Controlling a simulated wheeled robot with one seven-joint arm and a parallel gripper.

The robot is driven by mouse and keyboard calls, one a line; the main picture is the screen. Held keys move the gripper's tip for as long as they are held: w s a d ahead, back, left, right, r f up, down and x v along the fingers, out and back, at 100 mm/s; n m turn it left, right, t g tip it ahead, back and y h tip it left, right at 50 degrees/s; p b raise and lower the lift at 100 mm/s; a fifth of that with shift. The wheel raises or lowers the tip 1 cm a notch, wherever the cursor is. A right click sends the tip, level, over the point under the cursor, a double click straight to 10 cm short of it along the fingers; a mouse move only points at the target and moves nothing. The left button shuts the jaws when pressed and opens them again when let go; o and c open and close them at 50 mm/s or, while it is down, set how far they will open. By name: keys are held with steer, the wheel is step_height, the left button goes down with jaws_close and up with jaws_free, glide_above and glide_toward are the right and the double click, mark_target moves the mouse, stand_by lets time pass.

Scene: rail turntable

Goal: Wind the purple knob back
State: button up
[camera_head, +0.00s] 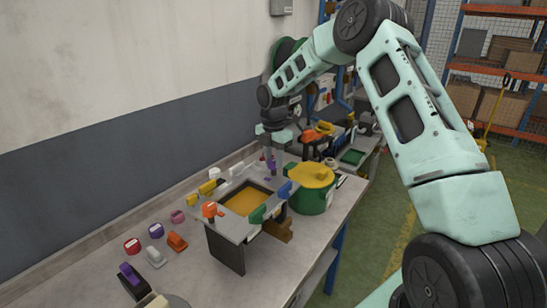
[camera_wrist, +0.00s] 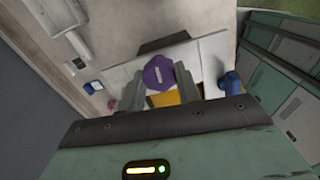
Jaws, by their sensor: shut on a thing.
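The purple knob (camera_wrist: 158,72) sits between the two fingers of my gripper (camera_wrist: 159,88) in the wrist view. It has a pale mark on its top. In the head view my gripper (camera_head: 270,153) reaches down onto the purple knob (camera_head: 271,164), which shows small at the far edge of a grey framed plate (camera_head: 224,228) on the table. My gripper is shut on the knob. The fingers hide part of the knob's sides, and its base is hidden.
The plate has a yellow middle (camera_head: 245,201) and carries an orange knob (camera_head: 209,209), a green knob (camera_head: 257,214) and a blue knob (camera_head: 284,189). A green pot with a yellow lid (camera_head: 312,176) stands close on the right. Several loose coloured pieces lie on the table at left. A wall runs behind.

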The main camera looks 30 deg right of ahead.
mark_target(273, 161)
steer(key=shift+w+r+n, duration=0.1)
steer(key=shift+n, duration=0.2)
steer(key=o, duration=1)
step_height(273, 161, up, 17)
steer(key=b, duration=0.4)
steer(key=shift+r, duration=0.15)
steer(key=shift+a, duration=0.1)
